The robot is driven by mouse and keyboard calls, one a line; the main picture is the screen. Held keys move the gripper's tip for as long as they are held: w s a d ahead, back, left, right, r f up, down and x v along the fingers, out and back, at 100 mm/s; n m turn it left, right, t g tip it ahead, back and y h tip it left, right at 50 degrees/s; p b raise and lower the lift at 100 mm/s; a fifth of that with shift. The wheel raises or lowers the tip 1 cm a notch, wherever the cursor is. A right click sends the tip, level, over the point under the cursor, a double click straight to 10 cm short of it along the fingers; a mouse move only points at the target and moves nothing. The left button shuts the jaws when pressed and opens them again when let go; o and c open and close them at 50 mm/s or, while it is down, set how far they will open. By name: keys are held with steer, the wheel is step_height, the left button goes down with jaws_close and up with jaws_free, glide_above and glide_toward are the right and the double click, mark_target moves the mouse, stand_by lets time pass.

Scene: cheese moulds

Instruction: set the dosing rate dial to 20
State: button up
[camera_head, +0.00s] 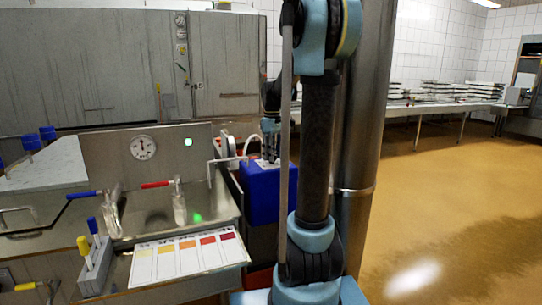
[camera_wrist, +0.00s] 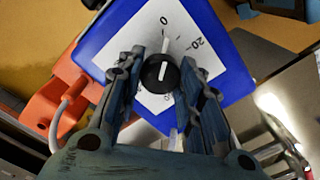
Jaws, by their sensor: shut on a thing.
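The dosing rate dial is a black round knob (camera_wrist: 158,76) with a white line, on a white scale plate (camera_wrist: 122,42). The plate is on the blue box (camera_wrist: 228,84), which also shows in the head view (camera_head: 262,200). In the wrist view, "0" and "20" can be read on the plate. The white line points up, close to "0" and left of "20". My gripper (camera_wrist: 165,82) is shut on the knob, one finger on each side. The fingers hide parts of the scale. In the head view my gripper (camera_head: 270,148) is over the box's top.
An orange-red part (camera_wrist: 62,100) with a pale cable is beside the box. In the head view, a metal sink (camera_head: 150,222) with red- and blue-handled taps and a colour chart (camera_head: 185,258) are left of the box. A steel column stands to its right.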

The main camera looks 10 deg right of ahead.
steer(key=m, duration=0.8)
steer(key=shift+m, duration=0.3)
stand_by(0.3)
steer(key=o, duration=1.1)
steer(key=shift+c, duration=0.2)
step_height(320, 180, up, 12)
steer(key=shift+f, duration=0.1)
